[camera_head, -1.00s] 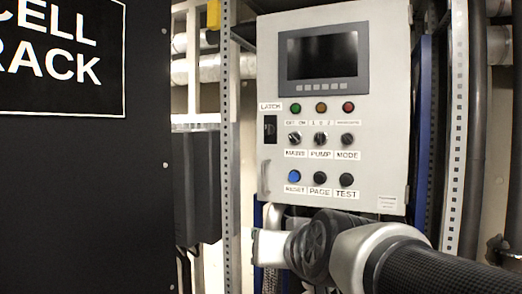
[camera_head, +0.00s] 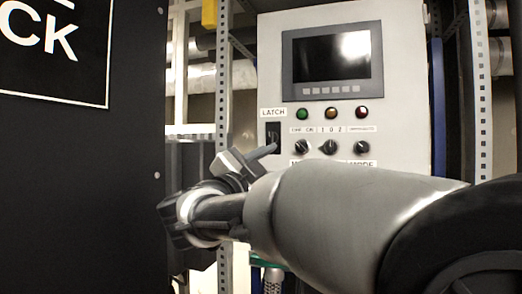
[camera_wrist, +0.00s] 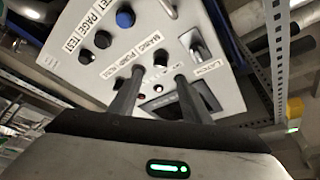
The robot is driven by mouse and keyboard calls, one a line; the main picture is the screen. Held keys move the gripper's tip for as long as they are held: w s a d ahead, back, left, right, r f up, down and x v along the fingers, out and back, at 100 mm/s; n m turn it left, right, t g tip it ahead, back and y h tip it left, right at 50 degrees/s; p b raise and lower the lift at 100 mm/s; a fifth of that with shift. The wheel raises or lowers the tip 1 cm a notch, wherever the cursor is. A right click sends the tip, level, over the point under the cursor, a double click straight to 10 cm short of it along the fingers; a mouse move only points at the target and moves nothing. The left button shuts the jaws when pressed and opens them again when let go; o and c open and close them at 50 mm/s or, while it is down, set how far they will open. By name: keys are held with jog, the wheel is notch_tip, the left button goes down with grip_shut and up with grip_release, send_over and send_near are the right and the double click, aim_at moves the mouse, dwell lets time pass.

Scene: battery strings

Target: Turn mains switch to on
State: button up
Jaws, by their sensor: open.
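The mains switch (camera_head: 302,147) is the leftmost dark knob in the row under the coloured lights on the grey control panel (camera_head: 400,90). Its small off/on label is just above it; its pointer setting is too small to tell. In the wrist view, the panel appears turned over, and the mains switch (camera_wrist: 160,57) lies just beyond and between the two fingers. My gripper (camera_head: 270,150) is in front of the panel's left side, left of the switch in the head view, and appears apart from it. In the wrist view my gripper (camera_wrist: 158,78) is open and empty.
The latch (camera_head: 272,132) is close left of the switch, and the pump knob (camera_head: 330,147) close right. A screen (camera_head: 332,58) is above. My arm hides the panel's lower part. A black cell rack (camera_head: 80,180) stands at left, beside a perforated metal post (camera_head: 222,100).

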aim_at(299, 148)
jog(key=p+x, duration=0.1)
jog(key=x, duration=0.8)
jog(key=shift+p, duration=0.3)
jog(key=shift+w, duration=0.1)
jog(key=c, duration=1.1)
jog(key=shift+o, duration=0.3)
